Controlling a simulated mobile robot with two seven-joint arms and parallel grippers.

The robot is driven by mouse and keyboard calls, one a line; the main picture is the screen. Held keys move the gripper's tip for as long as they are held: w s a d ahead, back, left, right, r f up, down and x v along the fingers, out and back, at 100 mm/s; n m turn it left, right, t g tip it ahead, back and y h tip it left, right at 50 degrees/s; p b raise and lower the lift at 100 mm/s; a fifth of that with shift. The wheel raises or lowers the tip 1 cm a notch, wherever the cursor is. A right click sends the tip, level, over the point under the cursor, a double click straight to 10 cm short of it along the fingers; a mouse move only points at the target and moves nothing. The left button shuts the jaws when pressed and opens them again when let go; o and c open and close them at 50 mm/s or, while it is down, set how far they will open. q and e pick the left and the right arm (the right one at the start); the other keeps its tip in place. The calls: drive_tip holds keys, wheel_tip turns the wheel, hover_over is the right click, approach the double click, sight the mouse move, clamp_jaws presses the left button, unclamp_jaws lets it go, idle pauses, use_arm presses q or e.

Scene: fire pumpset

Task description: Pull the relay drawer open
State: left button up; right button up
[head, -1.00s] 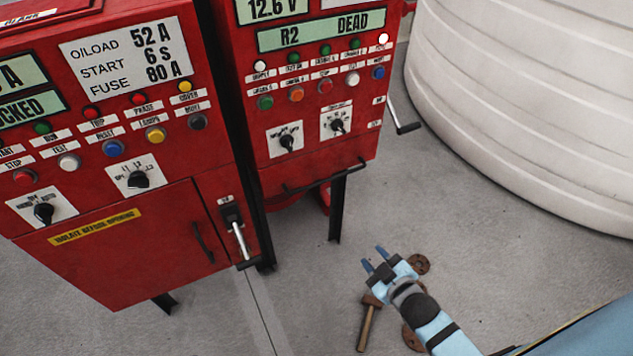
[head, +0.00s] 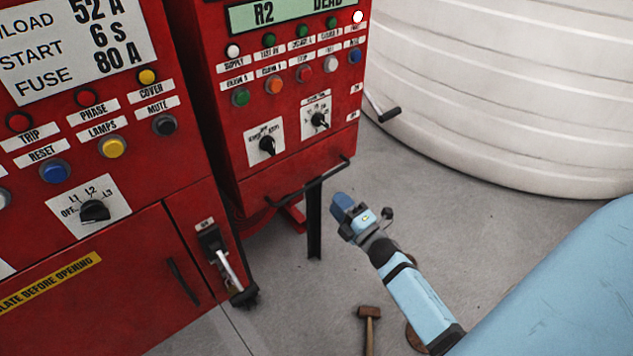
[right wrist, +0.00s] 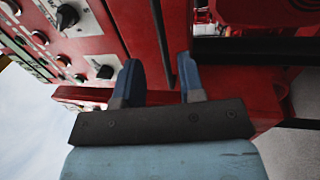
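The relay drawer (head: 300,172) appears to be the red lower front of the right-hand cabinet. A black bar handle (head: 312,183) runs along it, and the drawer looks closed. My left gripper is not in view.
A left red cabinet (head: 120,250) has a crank-like lever (head: 230,272) at its lower right. A black leg (head: 314,225) stands under the right cabinet. A side crank (head: 385,112) juts toward the white tank (head: 500,100). A hammer (head: 368,325) lies on the floor.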

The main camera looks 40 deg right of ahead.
sight(318, 180)
drive_tip(key=x, duration=0.8)
drive_tip(key=shift+w, duration=0.4)
clamp_jaws()
